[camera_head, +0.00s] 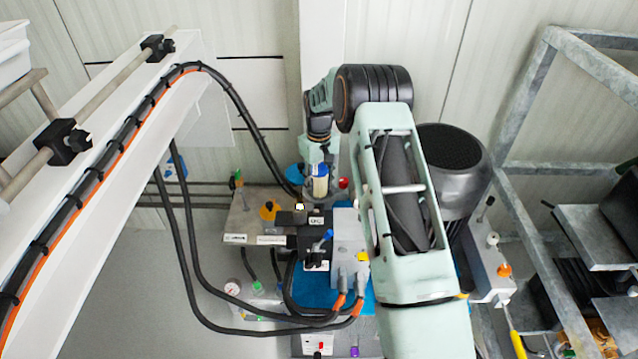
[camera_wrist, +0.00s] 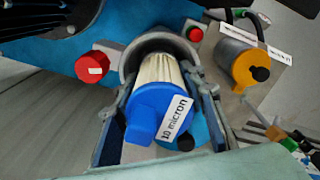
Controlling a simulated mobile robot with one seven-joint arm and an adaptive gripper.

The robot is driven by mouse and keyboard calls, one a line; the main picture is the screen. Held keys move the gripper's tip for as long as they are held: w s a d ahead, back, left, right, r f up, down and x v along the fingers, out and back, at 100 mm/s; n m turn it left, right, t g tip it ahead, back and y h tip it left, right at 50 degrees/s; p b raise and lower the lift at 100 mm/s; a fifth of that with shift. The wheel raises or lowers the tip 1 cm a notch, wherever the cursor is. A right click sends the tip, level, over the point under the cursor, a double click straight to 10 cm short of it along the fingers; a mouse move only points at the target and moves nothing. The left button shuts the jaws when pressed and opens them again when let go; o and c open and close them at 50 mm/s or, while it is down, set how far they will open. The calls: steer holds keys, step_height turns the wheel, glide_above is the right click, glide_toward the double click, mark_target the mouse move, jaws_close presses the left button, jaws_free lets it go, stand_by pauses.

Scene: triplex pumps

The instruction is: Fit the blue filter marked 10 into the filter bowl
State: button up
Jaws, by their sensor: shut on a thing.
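The blue filter marked 10 micron (camera_wrist: 152,112) has a blue cap and a pale pleated body. In the wrist view it sits between the two fingers of my gripper (camera_wrist: 160,90), which is shut on it. The grey, curved filter bowl (camera_wrist: 127,66) shows around the far end of the pleated body. I cannot tell how deep the filter is in the bowl. In the head view the filter's pale body (camera_head: 320,187) shows below my gripper (camera_head: 319,165), partly hidden by it; the bowl is hard to make out there.
A red knob (camera_wrist: 92,67) lies left of the bowl in the wrist view. A yellow-orange cap (camera_wrist: 250,68) with a black knob is at right. In the head view black hoses (camera_head: 190,245) loop at left, and a dark motor (camera_head: 450,165) stands right of my arm.

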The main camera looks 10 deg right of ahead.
mark_target(319, 169)
steer(key=shift+f+b, duration=0.9)
steer(key=shift+f, duration=0.65)
steer(key=o, duration=1.5)
steer(key=shift+c, duration=0.2)
step_height(319, 169, up, 12)
steer(key=shift+r, duration=0.1)
